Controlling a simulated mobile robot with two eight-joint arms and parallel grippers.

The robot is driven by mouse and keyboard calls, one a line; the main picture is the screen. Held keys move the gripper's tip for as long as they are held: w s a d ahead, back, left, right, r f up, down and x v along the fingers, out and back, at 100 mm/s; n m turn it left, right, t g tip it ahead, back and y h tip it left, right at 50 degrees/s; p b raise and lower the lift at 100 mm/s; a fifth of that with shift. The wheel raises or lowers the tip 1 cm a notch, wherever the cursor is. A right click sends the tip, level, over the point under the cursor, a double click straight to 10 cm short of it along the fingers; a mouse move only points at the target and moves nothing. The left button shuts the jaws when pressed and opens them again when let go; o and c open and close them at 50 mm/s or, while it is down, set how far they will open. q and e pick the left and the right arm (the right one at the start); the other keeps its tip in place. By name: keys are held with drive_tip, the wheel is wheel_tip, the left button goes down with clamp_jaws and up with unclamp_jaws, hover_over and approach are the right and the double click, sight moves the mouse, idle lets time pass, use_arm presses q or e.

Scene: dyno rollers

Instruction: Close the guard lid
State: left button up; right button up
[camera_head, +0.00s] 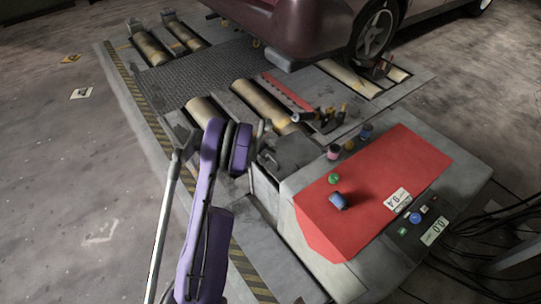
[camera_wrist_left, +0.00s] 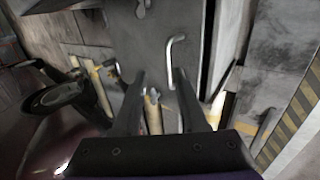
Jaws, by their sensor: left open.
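The guard lid looks to be the grey flat panel (camera_head: 298,150) beside the console in the head view. In the left wrist view the grey panel (camera_wrist_left: 148,45) fills the upper middle and carries a bent metal handle (camera_wrist_left: 172,62). Whether the lid is fully raised or partly lowered is hard to tell. My left gripper (camera_head: 264,142), on a purple arm, is close to the panel's left side in the head view. My right gripper is out of view.
A console with a red top (camera_head: 385,180) stands at the right, holding small cylinders, a blue object (camera_head: 338,201) and buttons. Rollers (camera_head: 262,103) and a dark red car (camera_head: 290,25) are behind. Cables (camera_head: 500,235) lie at the right. Floor at left is mostly clear.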

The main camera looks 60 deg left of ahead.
use_arm(q)
drive_tip(key=p+v, duration=0.2)
drive_tip(key=v, duration=0.7)
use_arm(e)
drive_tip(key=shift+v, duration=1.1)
use_arm(q)
drive_tip(key=shift+c, duration=0.3)
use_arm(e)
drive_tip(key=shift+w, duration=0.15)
